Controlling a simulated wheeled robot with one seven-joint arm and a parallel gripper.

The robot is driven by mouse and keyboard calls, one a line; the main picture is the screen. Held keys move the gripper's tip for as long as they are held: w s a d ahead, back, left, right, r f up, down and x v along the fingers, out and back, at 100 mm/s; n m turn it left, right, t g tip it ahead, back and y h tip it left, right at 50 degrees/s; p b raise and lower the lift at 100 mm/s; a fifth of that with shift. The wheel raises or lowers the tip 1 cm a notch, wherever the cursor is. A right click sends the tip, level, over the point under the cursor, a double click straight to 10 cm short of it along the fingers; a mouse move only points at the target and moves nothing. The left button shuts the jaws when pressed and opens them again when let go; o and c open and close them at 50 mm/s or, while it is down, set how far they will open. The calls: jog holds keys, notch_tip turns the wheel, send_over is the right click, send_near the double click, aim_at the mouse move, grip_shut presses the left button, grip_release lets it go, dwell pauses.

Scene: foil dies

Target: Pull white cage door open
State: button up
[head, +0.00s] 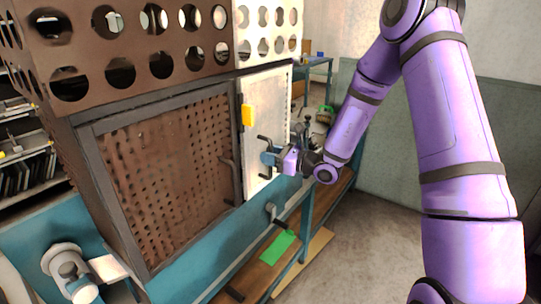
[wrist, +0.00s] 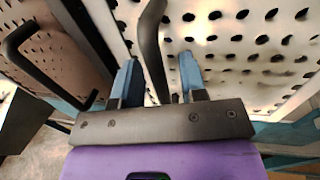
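The white cage door (head: 280,98) is a narrow perforated panel right of the brown door, and it looks shut. It fills much of the wrist view (wrist: 245,45). Its dark curved handle (wrist: 151,45) runs down between my fingers; in the head view the upper end of the handle (head: 264,139) shows above my gripper. My gripper (wrist: 160,75) is at the handle, with one blue finger on each side and gaps visible beside the bar. It also shows in front of the door in the head view (head: 270,158).
The brown perforated door (head: 165,165) with its own dark handle (head: 228,167) is close on the left. A yellow block (head: 247,116) sits at the white door's left edge. A blue bench with a green sheet (head: 277,247) is below. Open floor lies to the right.

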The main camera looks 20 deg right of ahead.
grip_shut()
